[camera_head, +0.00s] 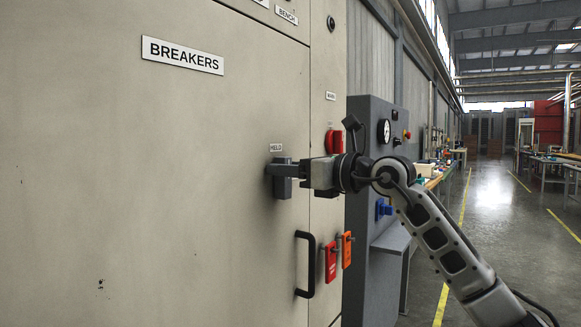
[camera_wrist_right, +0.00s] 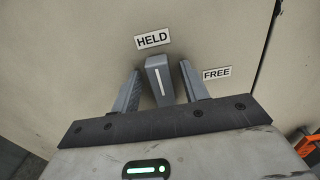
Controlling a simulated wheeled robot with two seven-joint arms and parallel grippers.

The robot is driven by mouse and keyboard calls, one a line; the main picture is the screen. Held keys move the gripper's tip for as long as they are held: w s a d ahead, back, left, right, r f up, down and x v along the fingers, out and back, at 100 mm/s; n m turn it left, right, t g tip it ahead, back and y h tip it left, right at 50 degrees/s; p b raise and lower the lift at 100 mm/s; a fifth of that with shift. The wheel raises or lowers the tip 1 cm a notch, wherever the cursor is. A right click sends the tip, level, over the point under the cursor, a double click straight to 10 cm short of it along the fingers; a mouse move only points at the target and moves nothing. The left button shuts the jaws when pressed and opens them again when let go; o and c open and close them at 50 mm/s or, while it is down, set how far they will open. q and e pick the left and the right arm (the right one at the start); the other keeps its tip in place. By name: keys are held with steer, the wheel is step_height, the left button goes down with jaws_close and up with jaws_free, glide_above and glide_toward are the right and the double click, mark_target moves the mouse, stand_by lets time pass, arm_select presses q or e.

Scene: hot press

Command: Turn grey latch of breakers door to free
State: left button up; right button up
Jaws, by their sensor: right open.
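The BREAKERS door (camera_head: 150,180) is a large beige panel and looks shut. Its grey latch (camera_wrist_right: 160,80) shows in the right wrist view, with its white line pointing up toward the HELD label (camera_wrist_right: 153,38). The FREE label (camera_wrist_right: 217,73) is to the right of the latch. My right gripper (camera_wrist_right: 163,88) is open, with one finger on each side of the latch; small gaps show between fingers and latch. In the head view the right gripper (camera_head: 283,172) is at the door by the latch, which it partly hides. My left gripper is not in view.
A black door handle (camera_head: 305,265) is below the latch. A grey press cabinet (camera_head: 372,285) with a gauge stands behind my right arm. The aisle floor (camera_head: 490,230) at right is clear.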

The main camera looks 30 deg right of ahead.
jaws_close()
